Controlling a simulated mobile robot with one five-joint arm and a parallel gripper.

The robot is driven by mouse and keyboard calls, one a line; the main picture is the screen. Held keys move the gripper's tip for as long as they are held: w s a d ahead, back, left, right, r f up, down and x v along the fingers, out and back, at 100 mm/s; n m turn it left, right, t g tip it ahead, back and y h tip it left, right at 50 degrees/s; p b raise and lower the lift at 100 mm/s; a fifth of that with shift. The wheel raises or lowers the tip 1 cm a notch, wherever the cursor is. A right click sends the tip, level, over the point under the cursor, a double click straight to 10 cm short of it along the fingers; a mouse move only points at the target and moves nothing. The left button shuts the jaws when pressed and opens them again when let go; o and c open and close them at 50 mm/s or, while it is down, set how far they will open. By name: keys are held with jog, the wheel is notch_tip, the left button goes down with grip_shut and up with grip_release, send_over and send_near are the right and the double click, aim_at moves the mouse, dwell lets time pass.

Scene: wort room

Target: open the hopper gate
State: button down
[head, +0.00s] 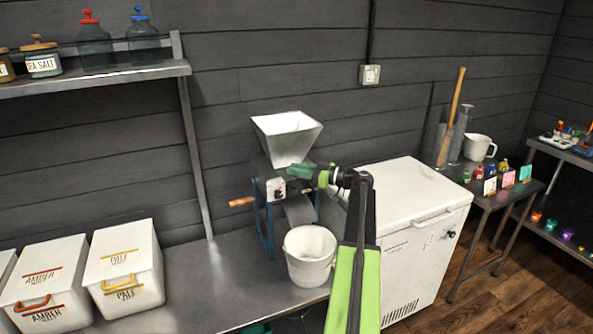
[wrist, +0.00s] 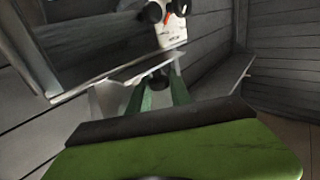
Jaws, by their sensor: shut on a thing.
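The grain mill has a flared metal hopper (head: 287,130) on a blue frame (head: 268,235). My gripper (head: 300,172) reaches in from the right, just below the hopper, with its green fingers close together. In the wrist view, my gripper (wrist: 161,92) is shut on a small dark knob (wrist: 158,79), which I take to be the hopper gate's. The gate itself is mostly hidden by my fingers, so how far it stands open cannot be told. A pale plate (head: 276,188) with dark knobs sits just left of the fingers.
A white bucket (head: 310,262) stands under the mill's chute. A wooden crank handle (head: 241,201) sticks out left. A white chest (head: 425,215) stands right of the mill. Lidded bins (head: 125,265) stand on the metal bench (head: 215,285), with a shelf (head: 100,80) above.

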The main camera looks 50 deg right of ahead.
jog(key=s, duration=0.1)
jog(key=s+a, duration=0.1)
jog(key=s, duration=0.2)
jog(key=shift+a, duration=0.3)
jog(key=c, duration=1.2)
grip_release()
jog(key=v, duration=1.7)
jog(key=shift+s, duration=0.2)
jog(key=shift+d, duration=0.1)
